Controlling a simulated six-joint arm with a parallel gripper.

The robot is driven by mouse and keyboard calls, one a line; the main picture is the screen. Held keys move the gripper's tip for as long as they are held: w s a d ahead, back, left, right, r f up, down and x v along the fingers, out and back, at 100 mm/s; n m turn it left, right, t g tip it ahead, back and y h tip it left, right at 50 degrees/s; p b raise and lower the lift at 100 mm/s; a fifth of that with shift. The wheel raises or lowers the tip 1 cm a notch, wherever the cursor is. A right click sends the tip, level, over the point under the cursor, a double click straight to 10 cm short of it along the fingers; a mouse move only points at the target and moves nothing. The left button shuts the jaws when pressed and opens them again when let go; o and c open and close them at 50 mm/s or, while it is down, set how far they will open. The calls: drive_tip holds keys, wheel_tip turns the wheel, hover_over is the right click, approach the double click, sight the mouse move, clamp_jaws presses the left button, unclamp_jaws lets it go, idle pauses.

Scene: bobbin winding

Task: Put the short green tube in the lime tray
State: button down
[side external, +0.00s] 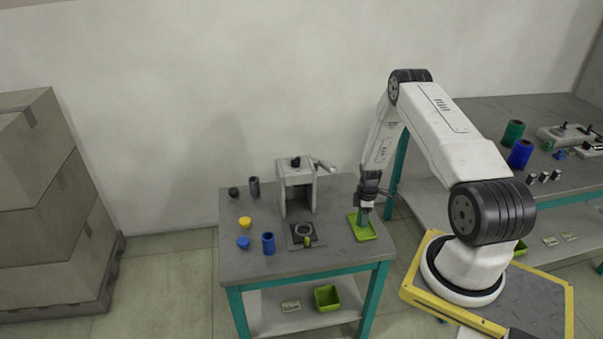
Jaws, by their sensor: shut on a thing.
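My gripper (367,200) is at the right part of the small grey table, pointing down over the lime tray. It is shut on the short green tube (363,216), which hangs upright below the fingers. The lime tray (368,235) is a shallow, flat tray near the table's right edge. The tube's lower end is over or inside the tray; I cannot tell whether it touches the tray floor. The fingers hide the tube's upper part.
A grey winding stand (297,186) stands left of the tray, with a ring fixture (304,233) in front. Blue tube (268,243), blue cap (243,242), yellow cap (245,222), dark tube (254,187) and black cap (233,192) stand at the left. Another bench (470,122) is behind right.

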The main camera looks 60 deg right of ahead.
drive_tip(key=shift+f, duration=0.55)
idle(0.4)
unclamp_jaws()
drive_tip(key=shift+r, duration=0.1)
drive_tip(key=shift+r, duration=3.4)
